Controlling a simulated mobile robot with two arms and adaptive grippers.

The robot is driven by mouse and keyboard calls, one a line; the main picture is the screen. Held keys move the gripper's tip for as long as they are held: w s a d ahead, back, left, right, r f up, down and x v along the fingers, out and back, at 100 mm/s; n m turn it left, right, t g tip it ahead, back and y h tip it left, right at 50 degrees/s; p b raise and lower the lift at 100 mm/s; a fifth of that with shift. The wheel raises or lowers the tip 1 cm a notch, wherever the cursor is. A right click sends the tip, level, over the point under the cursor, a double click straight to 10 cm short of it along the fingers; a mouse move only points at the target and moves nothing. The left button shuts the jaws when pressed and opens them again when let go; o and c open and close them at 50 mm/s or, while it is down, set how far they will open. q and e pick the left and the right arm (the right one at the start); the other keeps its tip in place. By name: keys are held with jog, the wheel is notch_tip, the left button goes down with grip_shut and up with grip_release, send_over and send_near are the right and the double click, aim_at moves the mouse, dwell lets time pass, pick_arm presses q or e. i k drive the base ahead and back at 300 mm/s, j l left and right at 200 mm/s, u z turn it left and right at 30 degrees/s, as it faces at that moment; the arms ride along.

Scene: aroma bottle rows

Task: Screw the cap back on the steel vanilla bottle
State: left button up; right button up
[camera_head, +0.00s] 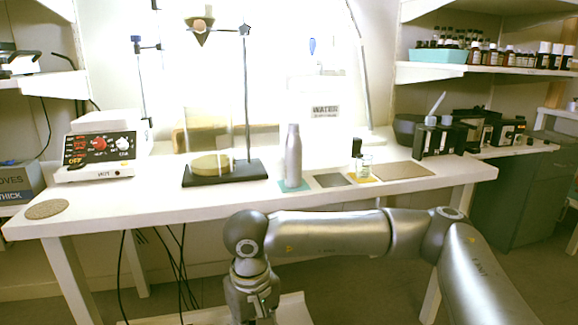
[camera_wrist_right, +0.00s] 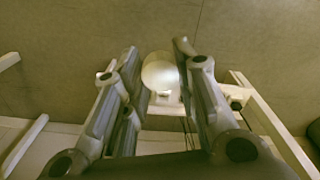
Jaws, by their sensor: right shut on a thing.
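The steel bottle (camera_head: 293,160) stands upright on a teal mat (camera_head: 305,185) near the front of the white table. Its top is narrow, and I cannot tell its detail. My right gripper (camera_head: 252,305) hangs in front of and below the table's front edge, left of the bottle and apart from it. In the right wrist view its fingers are shut on a pale round thing (camera_wrist_right: 162,72), which looks like the cap. The fingers hide part of its sides. My left gripper is not in view.
A stand with a black base (camera_head: 222,176) is left of the bottle. A small dark-capped bottle (camera_head: 357,149) and a glass jar (camera_head: 366,168) stand right of it. A hotplate (camera_head: 98,150) is at the left. The table's front left is mostly clear.

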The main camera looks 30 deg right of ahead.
aim_at(294, 143)
jog(key=k+l, duration=0.1)
jog(key=l, duration=0.6)
jog(key=k+l, duration=0.1)
jog(key=l, duration=0.6)
